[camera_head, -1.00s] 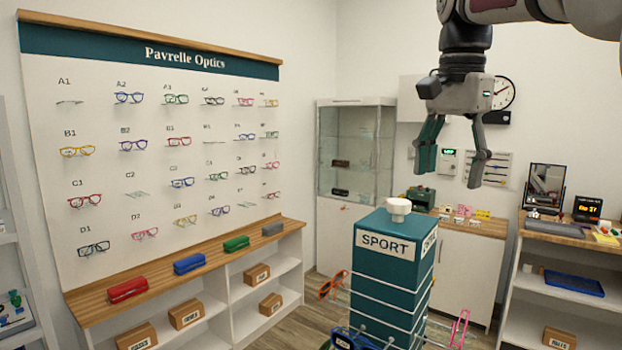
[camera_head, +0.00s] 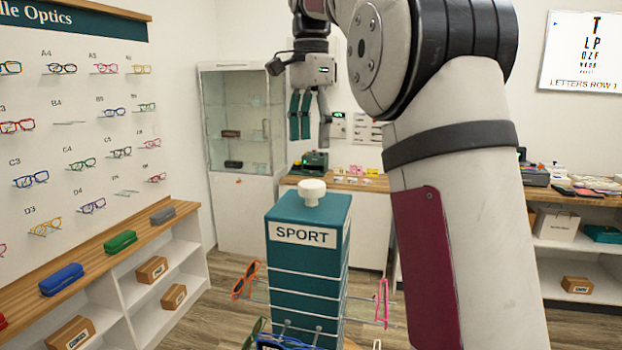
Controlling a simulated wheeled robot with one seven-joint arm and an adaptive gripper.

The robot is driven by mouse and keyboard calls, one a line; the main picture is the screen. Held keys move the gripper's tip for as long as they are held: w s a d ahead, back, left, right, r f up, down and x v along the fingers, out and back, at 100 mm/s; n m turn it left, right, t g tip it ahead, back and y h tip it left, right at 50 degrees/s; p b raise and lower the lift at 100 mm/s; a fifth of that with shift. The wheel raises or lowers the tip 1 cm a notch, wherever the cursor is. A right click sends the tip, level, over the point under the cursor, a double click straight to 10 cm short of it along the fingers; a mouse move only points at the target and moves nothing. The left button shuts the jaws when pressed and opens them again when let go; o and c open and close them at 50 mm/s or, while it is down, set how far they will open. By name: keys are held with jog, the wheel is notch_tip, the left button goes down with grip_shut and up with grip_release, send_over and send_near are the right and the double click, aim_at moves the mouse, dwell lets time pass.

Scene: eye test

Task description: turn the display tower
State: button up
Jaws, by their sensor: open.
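The display tower (camera_head: 304,250) is a teal square column with a white knob (camera_head: 312,192) on top. A SPORT label (camera_head: 303,235) is on its front face. Several frames hang on its sides, among them orange glasses (camera_head: 246,281) at the left, pink glasses (camera_head: 382,302) at the right and blue glasses (camera_head: 285,343) at the bottom edge. The tower's lower part is cut off by the picture. My gripper (camera_head: 310,130) points down above the knob in the picture, fingers apart and empty. It is clear of the knob; its exact distance in depth I cannot tell.
A glasses wall board (camera_head: 75,95) with a wooden ledge (camera_head: 100,255) holding cases is on the left. A glass cabinet (camera_head: 240,125) stands behind. A wooden counter (camera_head: 370,183) is behind the tower. My arm hides much of the right side.

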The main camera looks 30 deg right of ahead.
aim_at(312, 183)
notch_tip(312, 183, down, 10)
jog(key=shift+s+r+p, duration=0.1)
jog(key=shift+r+p, duration=0.05)
jog(key=shift+p, duration=0.85)
grip_shut()
